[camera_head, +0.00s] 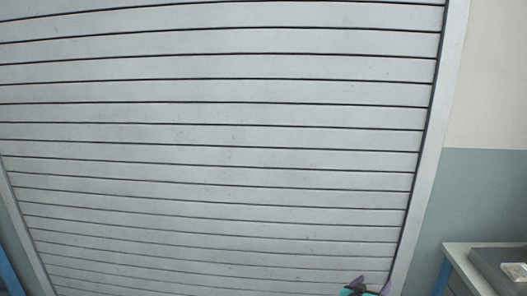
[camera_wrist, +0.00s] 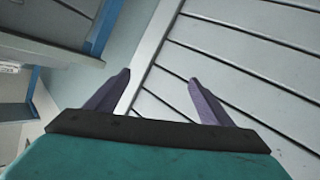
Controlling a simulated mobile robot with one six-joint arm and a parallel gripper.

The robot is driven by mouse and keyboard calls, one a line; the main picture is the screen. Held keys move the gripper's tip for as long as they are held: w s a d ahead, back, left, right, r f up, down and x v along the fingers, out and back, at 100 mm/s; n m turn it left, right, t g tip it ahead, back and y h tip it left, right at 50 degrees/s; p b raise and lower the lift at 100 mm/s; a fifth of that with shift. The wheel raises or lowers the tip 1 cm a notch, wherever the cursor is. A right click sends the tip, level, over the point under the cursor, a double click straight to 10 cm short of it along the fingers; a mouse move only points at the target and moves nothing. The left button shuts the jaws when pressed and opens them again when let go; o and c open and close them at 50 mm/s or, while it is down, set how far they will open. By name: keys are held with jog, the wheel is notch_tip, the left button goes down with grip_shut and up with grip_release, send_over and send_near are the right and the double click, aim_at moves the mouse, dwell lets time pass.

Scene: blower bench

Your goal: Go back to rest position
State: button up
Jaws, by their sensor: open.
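My gripper (camera_wrist: 162,92) shows in the wrist view with its two purple fingers spread apart and nothing between them. It is open and empty. In the head view only the tip of my gripper (camera_head: 371,288) shows at the bottom edge, right of centre, in front of the lower right part of a grey slatted shutter (camera_head: 220,140). In the wrist view the shutter (camera_wrist: 240,75) lies behind the right finger, and its pale frame post (camera_wrist: 150,55) runs behind the gap between the fingers.
A bench (camera_head: 458,262) with a dark case (camera_head: 497,268) on it stands at the lower right in the head view. A blue post (camera_head: 10,278) shows at the lower left. The wrist view also shows a blue upright (camera_wrist: 104,28) at the upper left. Nothing touches the gripper.

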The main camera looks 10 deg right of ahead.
jog(key=a+f+n+y+b, duration=0.1)
jog(key=a+f+n+y, duration=0.25)
jog(key=a+f, duration=0.5)
jog(key=a+f+n+t+y+b, duration=0.15)
jog(key=a+f+y, duration=0.35)
jog(key=a, duration=0.7)
jog(key=a+f+n+y, duration=0.3)
jog(key=a+f+n, duration=0.1)
jog(key=a+f, duration=0.5)
jog(key=s+a+f+n+g+y+b, duration=0.15)
jog(key=s+a+f+g, duration=0.35)
jog(key=s, duration=0.5)
jog(key=s+a+f+g+y, duration=0.2)
jog(key=s+a+f+g, duration=0.1)
jog(key=s+a+f, duration=0.5)
jog(key=s+d+r+m+g+h, duration=0.1)
jog(key=s+d+m+g, duration=0.1)
jog(key=s, duration=0.7)
jog(key=s+d+r+m+g+h, duration=0.1)
jog(key=s+d+g, duration=0.2)
jog(key=s+g, duration=0.3)
jog(key=s, duration=0.3)
jog(key=shift+d+r+m+h, duration=0.2)
jog(key=shift+d+m+h, duration=0.1)
jog(key=shift+d+m, duration=0.1)
jog(key=shift+w, duration=0.1)
jog(key=shift+c, duration=0.5)
